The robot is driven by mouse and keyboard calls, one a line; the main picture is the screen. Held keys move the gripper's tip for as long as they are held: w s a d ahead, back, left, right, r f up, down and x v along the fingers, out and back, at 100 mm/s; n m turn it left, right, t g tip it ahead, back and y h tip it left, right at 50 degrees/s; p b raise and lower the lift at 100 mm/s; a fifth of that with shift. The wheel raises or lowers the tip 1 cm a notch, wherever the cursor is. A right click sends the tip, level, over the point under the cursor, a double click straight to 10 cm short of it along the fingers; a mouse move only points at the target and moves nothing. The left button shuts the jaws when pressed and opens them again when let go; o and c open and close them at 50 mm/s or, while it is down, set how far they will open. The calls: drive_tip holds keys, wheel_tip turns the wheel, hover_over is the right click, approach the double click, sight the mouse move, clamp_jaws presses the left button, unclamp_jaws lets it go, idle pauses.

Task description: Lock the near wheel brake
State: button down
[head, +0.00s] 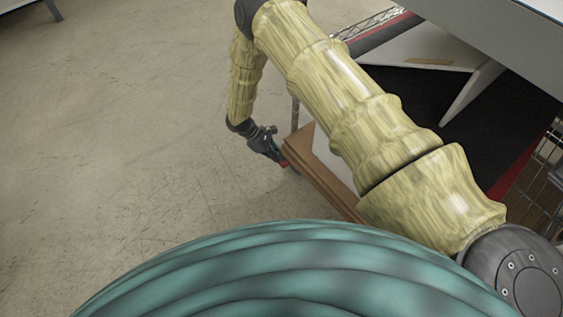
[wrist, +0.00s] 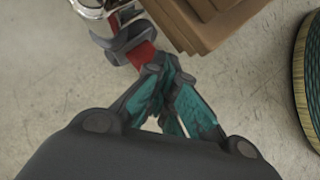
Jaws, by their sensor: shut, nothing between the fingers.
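The near wheel brake shows in the wrist view as a red lever (wrist: 141,56) joined to a grey caster part (wrist: 126,38). In the head view only a small red bit of the brake (head: 284,162) shows, low at the corner of the brown-edged platform. My gripper (wrist: 165,68) has its teal-padded fingers together and holds nothing. Its fingertips are right beside the red lever. I cannot tell whether they touch. In the head view my gripper (head: 277,157) is low over the floor at the platform corner. The caster's wheel is mostly hidden.
The brown stacked boards (wrist: 205,22) are just above and right of the fingertips in the wrist view. A bright metal part (wrist: 88,8) is at upper left. In the head view, a wire rack (head: 545,185) stands at right. The floor (head: 120,150) at left is clear.

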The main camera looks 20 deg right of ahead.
drive_tip(key=shift+s+d+f, duration=0.1)
drive_tip(key=shift+s+d, duration=0.05)
drive_tip(key=shift+f+b, duration=0.3)
drive_tip(key=shift+f, duration=0.2)
drive_tip(key=w+a, duration=0.1)
drive_tip(key=a+r, duration=0.1)
drive_tip(key=shift+w+a, duration=0.35)
drive_tip(key=shift+w, duration=0.05)
drive_tip(key=v, duration=1.2)
drive_tip(key=shift+s+a, duration=0.1)
idle(0.4)
